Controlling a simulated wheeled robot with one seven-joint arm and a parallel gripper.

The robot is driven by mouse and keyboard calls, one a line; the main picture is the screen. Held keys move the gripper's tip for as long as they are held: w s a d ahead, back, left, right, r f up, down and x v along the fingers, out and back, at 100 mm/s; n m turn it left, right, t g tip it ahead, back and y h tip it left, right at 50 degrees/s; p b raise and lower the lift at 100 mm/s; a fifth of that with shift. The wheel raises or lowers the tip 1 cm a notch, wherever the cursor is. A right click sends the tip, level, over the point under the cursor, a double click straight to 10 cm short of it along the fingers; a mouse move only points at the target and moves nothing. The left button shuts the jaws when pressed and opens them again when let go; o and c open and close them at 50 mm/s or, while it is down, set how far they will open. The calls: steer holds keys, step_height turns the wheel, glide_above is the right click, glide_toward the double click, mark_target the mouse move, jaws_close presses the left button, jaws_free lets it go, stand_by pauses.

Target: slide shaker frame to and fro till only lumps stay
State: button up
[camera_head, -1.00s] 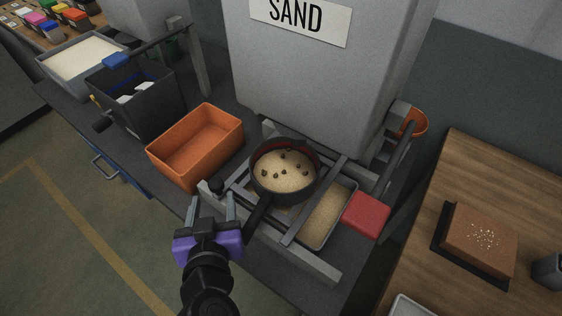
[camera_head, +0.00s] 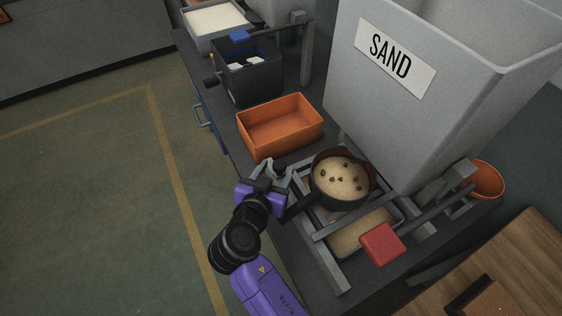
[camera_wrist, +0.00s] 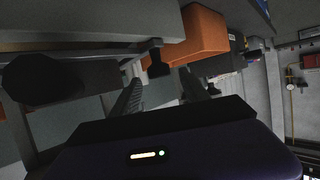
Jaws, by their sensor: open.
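The shaker frame (camera_head: 331,266) is a set of grey rails on the dark bench. A round dark sieve (camera_head: 343,203) sits on it, holding pale sand with several dark lumps on top; its handle points toward the front left. A black knob (camera_head: 279,168) stands at the frame's front left corner and also shows in the wrist view (camera_wrist: 158,58). A grey tray with sand (camera_head: 362,232) lies under the rails. My gripper (camera_head: 279,172) is open at the knob, its fingers either side of it in the head view. In the wrist view (camera_wrist: 160,90) the knob appears just beyond the fingertips; I cannot tell whether they touch.
An orange bin (camera_head: 280,126) stands close behind the knob. The grey SAND hopper (camera_head: 420,90) rises behind the sieve. A red block on a lever (camera_head: 382,244) is at the right. A black box (camera_head: 248,72) and a white-filled tray (camera_head: 216,24) stand farther back. Floor is clear at left.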

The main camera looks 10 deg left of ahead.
mark_target(279, 166)
steer(key=shift+x, duration=1.8)
jaws_close()
